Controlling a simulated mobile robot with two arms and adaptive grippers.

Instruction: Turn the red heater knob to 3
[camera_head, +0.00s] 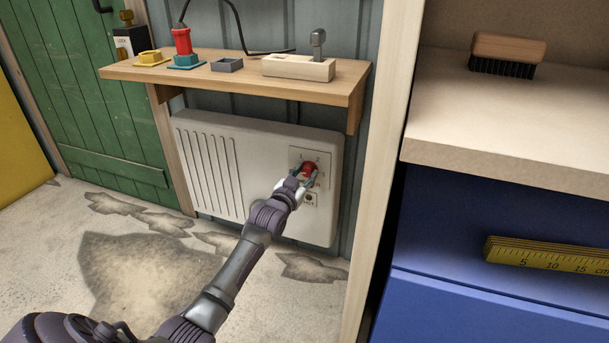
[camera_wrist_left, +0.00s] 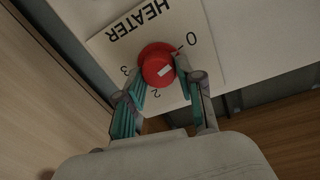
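The red heater knob (camera_head: 309,168) sits on a pale plate (camera_head: 323,157) at the right of the white heater. In the left wrist view the red knob (camera_wrist_left: 154,57) has a short white mark on its lower right part, pointing towards the right finger. The plate (camera_wrist_left: 208,62) appears inverted there, with HEATER, 0, 2 and 3 readable; no 1 is readable. My left gripper (camera_head: 305,178) is at the knob, its fingers (camera_wrist_left: 160,74) closed against opposite sides of it. My right gripper is not in view.
A wooden shelf (camera_head: 222,84) above the heater (camera_head: 258,152) holds a red plug piece (camera_head: 183,42) and a lever box (camera_head: 299,67). A wooden post (camera_head: 377,170) and blue cabinet (camera_head: 430,310) stand to the right. Below the knob is a small socket (camera_head: 311,200).

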